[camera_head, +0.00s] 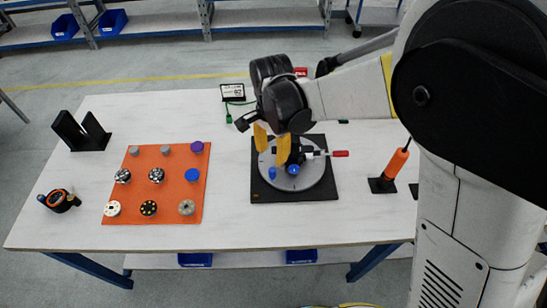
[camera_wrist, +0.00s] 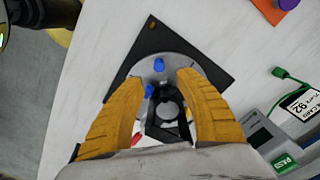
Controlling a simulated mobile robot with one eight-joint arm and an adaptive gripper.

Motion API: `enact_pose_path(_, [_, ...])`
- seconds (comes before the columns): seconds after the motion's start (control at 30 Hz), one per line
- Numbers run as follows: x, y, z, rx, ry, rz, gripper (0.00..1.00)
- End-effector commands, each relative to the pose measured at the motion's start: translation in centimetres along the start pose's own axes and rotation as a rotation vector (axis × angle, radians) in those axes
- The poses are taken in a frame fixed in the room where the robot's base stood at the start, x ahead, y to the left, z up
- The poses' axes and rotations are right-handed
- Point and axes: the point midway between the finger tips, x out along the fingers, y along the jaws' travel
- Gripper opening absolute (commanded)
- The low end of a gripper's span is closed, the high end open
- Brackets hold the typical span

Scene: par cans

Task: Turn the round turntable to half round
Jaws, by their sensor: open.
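The round turntable (camera_head: 262,184) is a light grey disc on a black square base (camera_head: 320,189), right of the middle of the table. It also shows in the wrist view (camera_wrist: 180,72), partly hidden by my fingers. A dark fixture (camera_wrist: 166,122) sits on the disc between my fingers in the wrist view. My gripper (camera_head: 272,147) has yellow fingers, is open and is over the disc's far part. Whether a finger touches anything cannot be told.
An orange mat (camera_head: 180,213) with several small round parts lies left of the turntable. An orange-handled tool (camera_head: 396,164) stands to the right.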

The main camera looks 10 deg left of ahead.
Motion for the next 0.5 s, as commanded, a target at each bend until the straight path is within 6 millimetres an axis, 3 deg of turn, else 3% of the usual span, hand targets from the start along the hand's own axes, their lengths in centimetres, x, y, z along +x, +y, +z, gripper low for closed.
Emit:
enact_pose_path(0.2, [5.0,-0.1,-0.1,0.0,0.003,-0.001,0.41])
enact_pose_path(0.5, [9.0,-0.1,-0.2,0.0,0.004,-0.002,0.41])
